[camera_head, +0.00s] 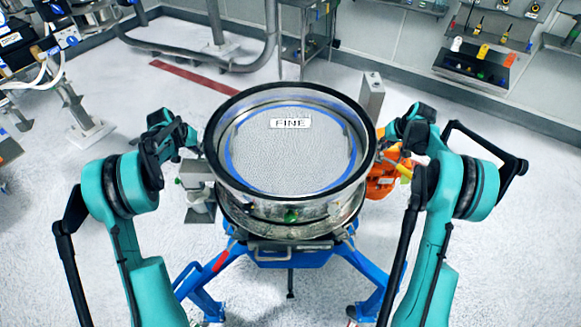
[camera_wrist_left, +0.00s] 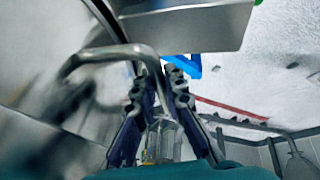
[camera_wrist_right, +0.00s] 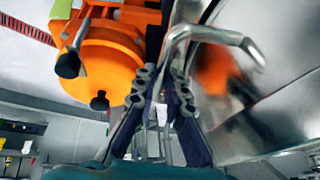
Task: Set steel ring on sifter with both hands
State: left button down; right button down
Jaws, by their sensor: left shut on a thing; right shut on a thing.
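The steel ring (camera_head: 262,206), a wide shiny band with a black upper rim, is level over the sifter (camera_head: 290,231). They look lined up, but I cannot tell whether they touch. Through the ring I see a mesh with a blue edge and a label (camera_head: 290,123) reading "FINE". My left gripper (camera_wrist_left: 158,80) is shut on a bent metal handle (camera_wrist_left: 105,52) on the ring's left side. My right gripper (camera_wrist_right: 166,72) is shut on the matching handle (camera_wrist_right: 222,36) on the right side. In the head view both gripping points are partly hidden by my arms.
The sifter stands on blue legs (camera_head: 205,303). An orange motor (camera_head: 384,180) is close beside my right gripper, and a grey post (camera_head: 371,96) rises behind it. A pipe rail (camera_head: 190,52) and a wall rack (camera_head: 480,60) are farther back. Open floor surrounds the sifter.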

pick_arm(q)
jog(key=shift+f+b, duration=0.6)
jog(key=shift+f, duration=0.1)
pick_arm(e)
jog(key=shift+f, duration=0.7)
pick_arm(q)
jog(key=c, duration=1.6)
grip_release()
jog(key=shift+r, duration=0.1)
pick_arm(e)
jog(key=c, duration=1.6)
grip_release()
jog(key=shift+r, duration=0.1)
pick_arm(q)
jog(key=shift+s+r, duration=0.15)
jog(key=shift+s, duration=0.05)
pick_arm(e)
jog(key=shift+s+r, duration=0.15)
jog(key=shift+s, duration=0.05)
jog(key=shift+w, duration=0.1)
pick_arm(q)
jog(key=shift+a+r, duration=0.1)
jog(key=shift+r, duration=0.2)
jog(key=v, duration=1.1)
pick_arm(e)
jog(key=v, duration=1.2)
pick_arm(q)
jog(key=shift+s+r, duration=0.1)
jog(key=shift+r, duration=0.05)
